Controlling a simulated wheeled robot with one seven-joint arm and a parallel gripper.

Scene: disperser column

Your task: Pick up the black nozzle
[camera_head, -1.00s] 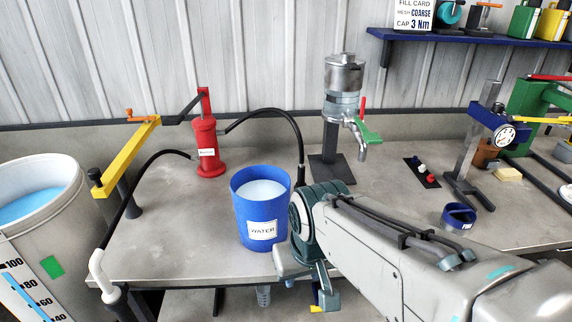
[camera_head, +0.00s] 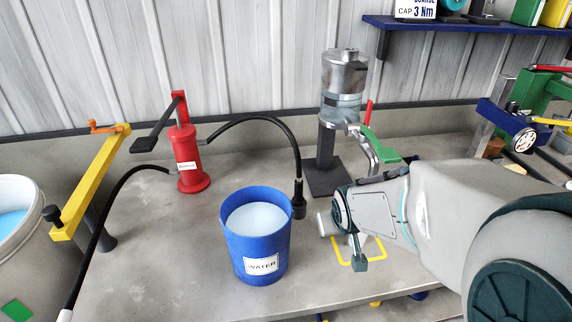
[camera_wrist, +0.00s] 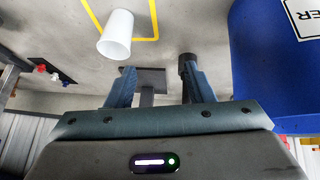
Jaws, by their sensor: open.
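The black nozzle (camera_head: 298,199) hangs at the end of the curved black hose, at the right rim of the blue WATER bucket (camera_head: 256,245) in the head view. In the wrist view the nozzle (camera_wrist: 187,62) shows as a dark round end beside the tip of the right-hand finger; I cannot tell whether they touch. My gripper (camera_wrist: 158,80) is open, with nothing clearly between its fingers. In the head view my arm reaches in from the right and the wrist is to the right of the nozzle; the fingers are partly hidden.
The red pump (camera_head: 187,160) stands left of the bucket, joined to the hose. A white cup (camera_wrist: 117,35) stands near a yellow outline on the table. The metal disperser column (camera_head: 342,85), with a green-handled tap, is behind my wrist. Bare table lies left of the bucket.

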